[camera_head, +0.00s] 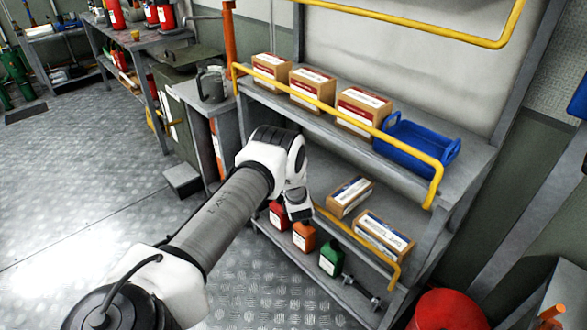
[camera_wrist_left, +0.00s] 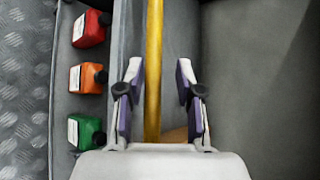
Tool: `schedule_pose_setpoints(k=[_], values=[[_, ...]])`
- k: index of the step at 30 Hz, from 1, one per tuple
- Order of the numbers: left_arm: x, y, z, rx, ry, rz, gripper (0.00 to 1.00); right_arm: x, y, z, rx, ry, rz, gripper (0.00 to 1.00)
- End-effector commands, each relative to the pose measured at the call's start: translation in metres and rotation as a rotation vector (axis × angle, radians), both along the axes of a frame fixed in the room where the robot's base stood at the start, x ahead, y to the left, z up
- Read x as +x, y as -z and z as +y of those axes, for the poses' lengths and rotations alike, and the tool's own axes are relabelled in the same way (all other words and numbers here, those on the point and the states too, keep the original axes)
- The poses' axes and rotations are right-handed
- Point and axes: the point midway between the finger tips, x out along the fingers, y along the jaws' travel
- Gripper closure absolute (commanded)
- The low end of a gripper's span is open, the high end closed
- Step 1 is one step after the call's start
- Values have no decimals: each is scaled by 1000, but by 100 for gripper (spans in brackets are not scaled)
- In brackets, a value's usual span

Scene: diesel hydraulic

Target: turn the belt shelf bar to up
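The grey shelf rack carries yellow bars: a top bar (camera_head: 430,28), a middle bar (camera_head: 340,113) along the front of the box shelf, and a lower bar (camera_head: 362,246) along the lower shelf. The name "belt" is not readable on any. My left gripper (camera_head: 300,212) is at the left part of the lower bar, its fingers mostly hidden by the wrist in the head view. In the left wrist view my left gripper (camera_wrist_left: 157,90) is open, and a yellow bar (camera_wrist_left: 153,60) runs between its two fingers, apart from both. My right gripper is not in view.
Cardboard boxes (camera_head: 312,88) and a blue tray (camera_head: 415,145) stand on the upper shelf. More boxes (camera_head: 383,235) lie behind the lower bar. Red, orange and green bottles (camera_head: 331,257) stand below. A red drum (camera_head: 447,310) is at the right. The floor at left is clear.

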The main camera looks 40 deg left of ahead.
Motion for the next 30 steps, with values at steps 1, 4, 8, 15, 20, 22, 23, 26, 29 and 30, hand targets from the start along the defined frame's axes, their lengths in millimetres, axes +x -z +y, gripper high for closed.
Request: schedule_pose_setpoints(k=[1,4,8,15,20,22,23,26,29,30], values=[[-1,1,0,-1,0,2,59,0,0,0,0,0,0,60],[-2,2,-1,-1,0,4,59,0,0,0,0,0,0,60],[-2,2,-1,-3,0,6,59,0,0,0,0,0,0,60],[-20,-12,-22,-6,0,8,59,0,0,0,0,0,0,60],[-46,-31,-51,-5,2,9,59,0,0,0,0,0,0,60],[-56,-39,-62,-4,1,7,59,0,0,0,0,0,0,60],[-59,-42,-66,-4,2,7,59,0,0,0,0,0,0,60],[-68,-49,-76,-3,1,7,59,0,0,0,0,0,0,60],[-72,-52,-80,-2,1,4,59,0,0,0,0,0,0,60],[-73,-52,-81,-2,1,4,59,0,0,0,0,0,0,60]])
